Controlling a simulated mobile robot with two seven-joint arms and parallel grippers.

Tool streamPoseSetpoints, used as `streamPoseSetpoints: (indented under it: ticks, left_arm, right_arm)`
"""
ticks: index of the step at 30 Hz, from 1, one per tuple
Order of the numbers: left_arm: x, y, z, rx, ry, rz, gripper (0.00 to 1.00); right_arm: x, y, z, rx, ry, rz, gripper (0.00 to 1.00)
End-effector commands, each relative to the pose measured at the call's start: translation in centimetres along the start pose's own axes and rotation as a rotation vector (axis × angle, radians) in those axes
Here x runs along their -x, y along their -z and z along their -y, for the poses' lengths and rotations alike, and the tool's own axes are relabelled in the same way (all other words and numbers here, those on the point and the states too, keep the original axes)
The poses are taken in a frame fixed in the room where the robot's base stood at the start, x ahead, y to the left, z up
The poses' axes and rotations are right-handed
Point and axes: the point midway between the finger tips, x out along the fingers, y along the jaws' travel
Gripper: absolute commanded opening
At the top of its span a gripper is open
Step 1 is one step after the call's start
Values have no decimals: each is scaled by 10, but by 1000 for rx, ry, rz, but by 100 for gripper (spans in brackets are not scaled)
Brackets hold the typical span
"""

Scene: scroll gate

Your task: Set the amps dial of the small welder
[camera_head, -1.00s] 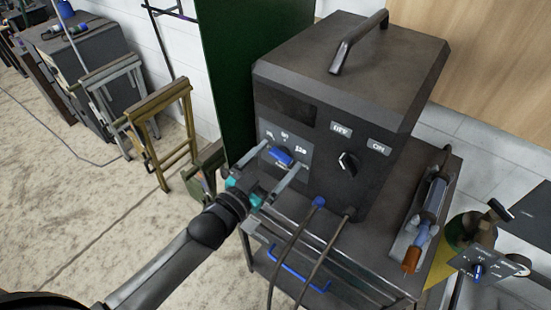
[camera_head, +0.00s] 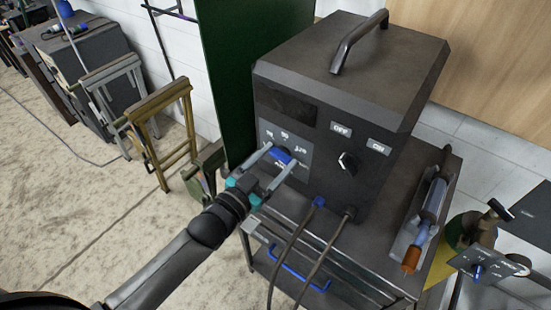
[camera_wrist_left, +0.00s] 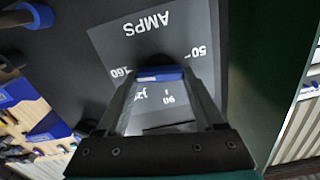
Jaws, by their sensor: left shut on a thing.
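The small welder (camera_head: 345,75) is a dark box with a handle on top, standing on a cart. The blue amps dial (camera_head: 281,157) sits on a grey plate at the left of its front face. My left gripper (camera_head: 280,158) is shut on the dial, with one finger on each side. In the left wrist view the blue dial (camera_wrist_left: 160,74) shows between the fingertips, on a plate marked AMPS with 50, 90, 120 and 160 around it. The fingers hide part of the plate, and I cannot tell the exact setting. My right gripper is not in view.
A black switch (camera_head: 348,163) sits below OFF and ON labels. Two cables leave the welder's lower front. A torch (camera_head: 430,215) lies in a tray on the cart's right. Another panel with a blue knob (camera_head: 478,271) stands at far right. A green panel (camera_head: 245,80) is close at left.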

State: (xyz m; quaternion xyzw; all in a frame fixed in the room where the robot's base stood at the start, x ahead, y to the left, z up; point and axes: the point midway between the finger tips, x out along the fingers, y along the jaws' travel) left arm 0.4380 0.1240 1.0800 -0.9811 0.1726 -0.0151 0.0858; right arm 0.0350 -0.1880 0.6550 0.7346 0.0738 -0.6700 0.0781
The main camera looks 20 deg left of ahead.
Motion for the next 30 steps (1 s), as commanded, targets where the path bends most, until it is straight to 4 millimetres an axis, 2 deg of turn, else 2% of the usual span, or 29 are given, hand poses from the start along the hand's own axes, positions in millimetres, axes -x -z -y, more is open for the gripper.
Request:
streamPoseSetpoints:
  ticks: [11,30]
  left_arm:
    - [0,0,0,88,-1,1,14]
    - [0,-1,3,652,-1,2,14]
  right_arm:
    - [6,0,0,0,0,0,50]
    - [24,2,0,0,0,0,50]
